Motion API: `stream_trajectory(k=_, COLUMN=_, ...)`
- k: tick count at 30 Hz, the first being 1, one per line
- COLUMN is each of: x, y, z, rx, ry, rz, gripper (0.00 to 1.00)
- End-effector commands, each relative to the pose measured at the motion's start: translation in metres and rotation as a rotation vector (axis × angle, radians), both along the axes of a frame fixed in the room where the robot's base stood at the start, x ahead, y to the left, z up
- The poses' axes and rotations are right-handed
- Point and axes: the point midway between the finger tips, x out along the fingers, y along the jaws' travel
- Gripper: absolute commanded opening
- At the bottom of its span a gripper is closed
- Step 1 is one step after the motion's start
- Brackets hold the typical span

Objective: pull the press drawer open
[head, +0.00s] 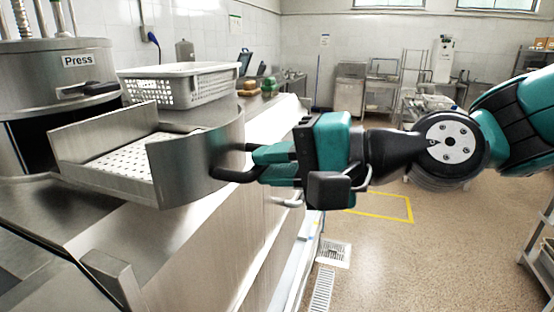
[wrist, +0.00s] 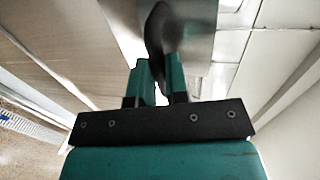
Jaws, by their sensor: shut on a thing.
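The press (head: 62,58) is a round steel machine at the left of the head view, with a "Press" label. Its drawer (head: 190,168) stands out from the dark opening, with a curved steel front and a perforated white bottom. A black handle (head: 232,174) sits on the drawer's front. My gripper (head: 258,162) is shut on this handle from the right. In the wrist view my two green fingers (wrist: 160,82) close around the dark handle (wrist: 158,32). The inner end of the drawer is hidden.
A white perforated basket (head: 180,84) stands on the steel counter behind the drawer. Brown items (head: 248,88) lie farther back on the counter. The floor (head: 420,250) to the right is clear.

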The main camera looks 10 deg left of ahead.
Motion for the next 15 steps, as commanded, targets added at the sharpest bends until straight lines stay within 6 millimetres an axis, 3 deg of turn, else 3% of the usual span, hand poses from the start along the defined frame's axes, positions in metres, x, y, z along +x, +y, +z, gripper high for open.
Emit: stream_trajectory(k=15, x=-0.0033, y=-0.0034, z=0.0000, rx=-0.001, ry=-0.001, rz=0.007, gripper=0.00)
